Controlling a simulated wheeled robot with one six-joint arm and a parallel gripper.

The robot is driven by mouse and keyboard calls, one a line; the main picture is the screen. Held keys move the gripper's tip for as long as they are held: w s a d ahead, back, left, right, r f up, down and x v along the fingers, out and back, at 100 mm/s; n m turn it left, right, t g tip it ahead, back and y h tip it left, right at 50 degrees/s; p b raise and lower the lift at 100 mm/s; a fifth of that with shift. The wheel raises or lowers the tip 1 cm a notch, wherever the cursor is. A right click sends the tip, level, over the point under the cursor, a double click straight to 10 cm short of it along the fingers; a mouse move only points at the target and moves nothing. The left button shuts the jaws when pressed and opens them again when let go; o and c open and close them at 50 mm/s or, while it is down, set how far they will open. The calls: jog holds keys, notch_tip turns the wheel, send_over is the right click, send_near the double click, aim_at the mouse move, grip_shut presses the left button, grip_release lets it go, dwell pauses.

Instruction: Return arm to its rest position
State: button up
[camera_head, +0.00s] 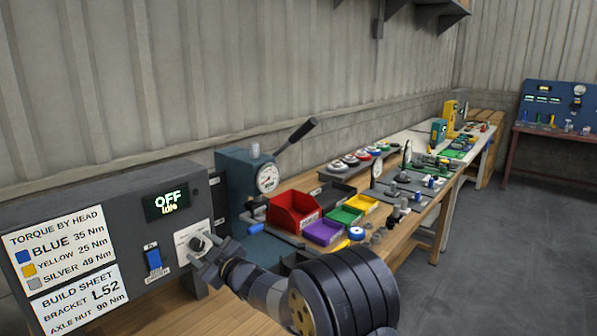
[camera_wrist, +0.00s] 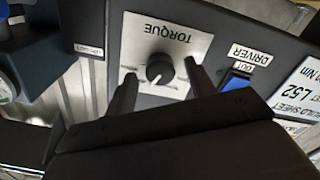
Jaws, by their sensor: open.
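My gripper (camera_head: 207,256) is at the front of the grey control box (camera_head: 100,235), by the torque knob (camera_head: 197,243). In the wrist view my gripper's two fingers (camera_wrist: 160,85) stand apart, one on each side of the black torque knob (camera_wrist: 160,69). I cannot tell whether they touch it. My arm (camera_head: 330,290) reaches in from the bottom of the head view. The box's display (camera_head: 166,204) reads "OFF Idle". A blue driver switch (camera_head: 154,258) is left of the knob in the head view.
A blue press with a gauge (camera_head: 245,185) and lever stands just behind the box. Red (camera_head: 293,210), purple (camera_head: 323,232), green and yellow bins sit on the wooden bench. More benches run to the back right. The grey floor (camera_head: 500,260) at right is clear.

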jog(key=shift+r+m+p, duration=0.15)
jog(key=shift+m+p, duration=1.15)
jog(key=shift+p, duration=0.8)
jog(key=b+v, duration=0.2)
jog(key=v, duration=0.9)
jog(key=shift+b, duration=0.3)
